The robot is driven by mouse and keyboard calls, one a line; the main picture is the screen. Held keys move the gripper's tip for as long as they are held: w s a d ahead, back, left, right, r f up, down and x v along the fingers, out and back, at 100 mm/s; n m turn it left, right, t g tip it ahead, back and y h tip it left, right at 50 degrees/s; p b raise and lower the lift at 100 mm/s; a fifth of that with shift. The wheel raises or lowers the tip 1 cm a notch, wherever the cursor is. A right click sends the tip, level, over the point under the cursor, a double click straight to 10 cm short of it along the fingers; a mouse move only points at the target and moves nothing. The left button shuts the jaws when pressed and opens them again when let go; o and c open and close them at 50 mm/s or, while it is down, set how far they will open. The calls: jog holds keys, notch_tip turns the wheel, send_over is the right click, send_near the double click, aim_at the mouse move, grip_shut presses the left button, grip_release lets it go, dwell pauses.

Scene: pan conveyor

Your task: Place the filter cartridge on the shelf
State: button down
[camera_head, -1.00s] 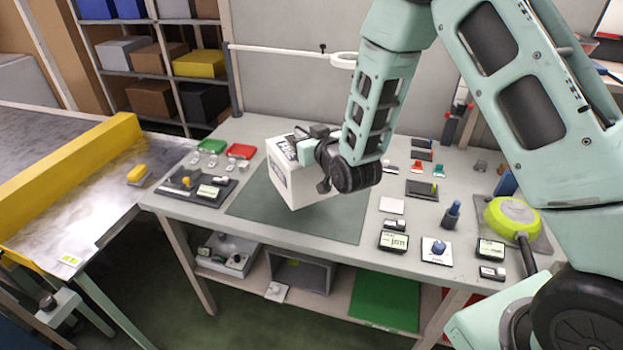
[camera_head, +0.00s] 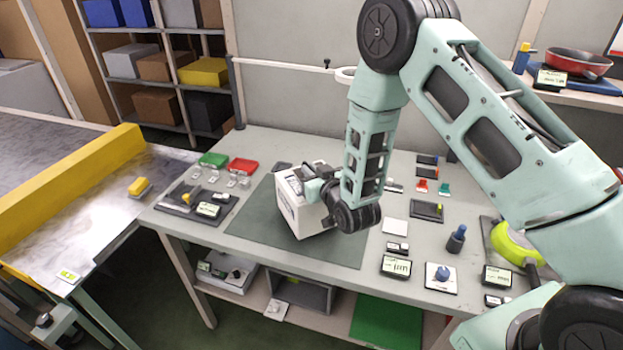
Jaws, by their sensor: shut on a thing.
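A white box with dark print (camera_head: 297,214), the only thing here that could be the filter cartridge, is in my gripper (camera_head: 314,186) above the dark green mat (camera_head: 345,250) on the workbench. My gripper is shut on the box near its upper right side, and the wrist hides part of it. The box looks slightly tilted; I cannot tell whether its lower edge touches the mat. A shelf rack (camera_head: 178,84) with boxes stands at the back left. The bench has a lower shelf (camera_head: 335,322) underneath. I cannot tell which shelf is meant.
A dark tray (camera_head: 192,201) is near the left edge. Small labelled items and a blue-topped tool (camera_head: 457,238) crowd the right. A yellow-railed conveyor (camera_head: 70,178) is at left.

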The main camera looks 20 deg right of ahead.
jog(key=shift+f+p, duration=0.3)
jog(key=shift+f, duration=1.3)
jog(key=c, duration=1.5)
grip_release()
